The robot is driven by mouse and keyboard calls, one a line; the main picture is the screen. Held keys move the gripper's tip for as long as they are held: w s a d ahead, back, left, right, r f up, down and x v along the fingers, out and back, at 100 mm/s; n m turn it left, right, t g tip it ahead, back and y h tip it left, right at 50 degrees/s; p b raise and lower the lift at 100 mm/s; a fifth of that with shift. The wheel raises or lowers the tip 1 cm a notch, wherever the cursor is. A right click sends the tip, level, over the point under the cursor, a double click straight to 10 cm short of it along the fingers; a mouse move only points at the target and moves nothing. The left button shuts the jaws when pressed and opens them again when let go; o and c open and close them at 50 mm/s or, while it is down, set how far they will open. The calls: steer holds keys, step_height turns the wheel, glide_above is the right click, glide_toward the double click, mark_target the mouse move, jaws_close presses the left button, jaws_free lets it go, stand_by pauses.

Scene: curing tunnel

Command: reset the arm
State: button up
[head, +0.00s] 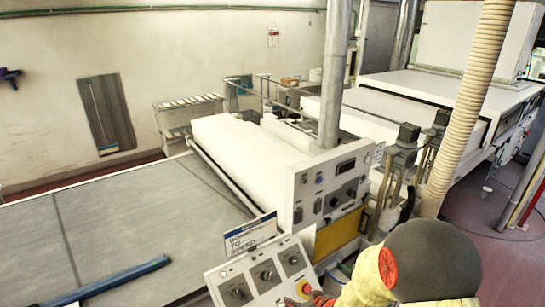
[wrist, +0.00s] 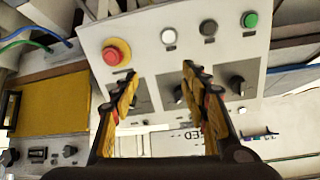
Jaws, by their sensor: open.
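My gripper (wrist: 158,78) is open and empty in the wrist view, its two yellow and dark fingers spread in front of a light grey control panel (wrist: 150,62). The panel has a red mushroom button (wrist: 117,52) left of the fingertips. White (wrist: 168,36), dark (wrist: 208,27) and green (wrist: 250,19) buttons are above and to the right. Black knobs show between and beside the fingers; the fingers hide part of the panel. In the head view my arm reaches over the same panel (head: 256,262) from the lower right. Whether the fingers touch it cannot be told.
A wide conveyor belt (head: 130,225) lies on the left. The white machine housing (head: 235,148) and its upright switch panel (head: 312,205) stand behind the control panel. A ribbed hose (head: 468,110) and grey post (head: 335,75) rise nearby. Red floor (head: 480,220) is open at right.

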steer(key=s+d+r+m+g+h+b, duration=0.2)
steer(key=s+d+g+h+b, duration=0.3)
steer(key=s+d, duration=0.75)
steer(key=s+a+r+m+t+b, duration=0.1)
steer(key=s+r+b, duration=0.3)
steer(key=s+b, duration=0.3)
steer(key=s+a+r+m+t+b, duration=0.1)
steer(key=s+r+t+b, duration=0.1)
steer(key=s+r+b, duration=0.2)
steer(key=s+b, duration=0.3)
steer(key=b, duration=0.3)
steer(key=shift+s+a+m+y+b, duration=0.3)
steer(key=shift+s+a+y+b, duration=0.05)
steer(key=shift+a+y+b, duration=0.05)
